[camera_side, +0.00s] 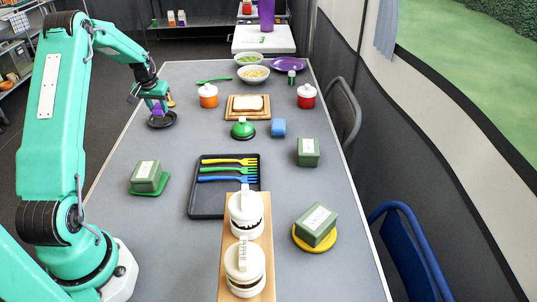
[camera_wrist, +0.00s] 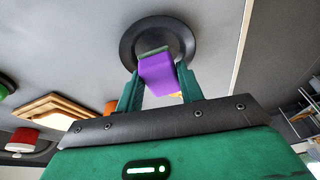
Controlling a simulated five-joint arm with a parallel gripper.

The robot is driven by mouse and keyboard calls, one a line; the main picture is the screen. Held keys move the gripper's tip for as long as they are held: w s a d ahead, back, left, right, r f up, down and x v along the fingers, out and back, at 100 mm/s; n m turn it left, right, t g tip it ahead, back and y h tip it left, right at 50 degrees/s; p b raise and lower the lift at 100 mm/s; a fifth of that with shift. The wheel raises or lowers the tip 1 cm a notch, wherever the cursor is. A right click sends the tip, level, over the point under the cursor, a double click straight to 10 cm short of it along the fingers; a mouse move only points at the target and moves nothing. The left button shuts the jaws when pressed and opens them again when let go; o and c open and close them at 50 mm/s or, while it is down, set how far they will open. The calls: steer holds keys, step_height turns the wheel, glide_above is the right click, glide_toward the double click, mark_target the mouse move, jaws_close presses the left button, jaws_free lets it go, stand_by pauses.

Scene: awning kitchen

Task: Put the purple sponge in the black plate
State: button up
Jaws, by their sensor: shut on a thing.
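The purple sponge (camera_side: 157,110) is between the fingers of my gripper (camera_side: 156,98), which is shut on it. It also shows in the wrist view (camera_wrist: 157,76), with a greenish strip along its far edge. The black plate (camera_side: 168,123) is round and lies on the grey table near its left edge. The sponge is directly over the plate in the side view, and in the wrist view it covers part of the black plate (camera_wrist: 130,43). I cannot tell whether the sponge touches the plate.
An orange pot (camera_side: 208,96) and a wooden board with bread (camera_side: 236,112) stand to the right of the plate. A green-topped dome (camera_side: 243,129) and a black tray with forks (camera_side: 204,205) are nearer the camera. The table between plate and tray is clear.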

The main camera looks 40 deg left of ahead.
mark_target(157, 109)
steer(key=shift+f, duration=1.1)
steer(key=shift+f, duration=0.55)
steer(key=o, duration=1.1)
steer(key=shift+c, duration=0.2)
steer(key=shift+r, duration=0.2)
steer(key=shift+r, duration=0.55)
steer(key=v, duration=1.1)
steer(key=shift+r, duration=0.35)
steer(key=shift+d, duration=0.1)
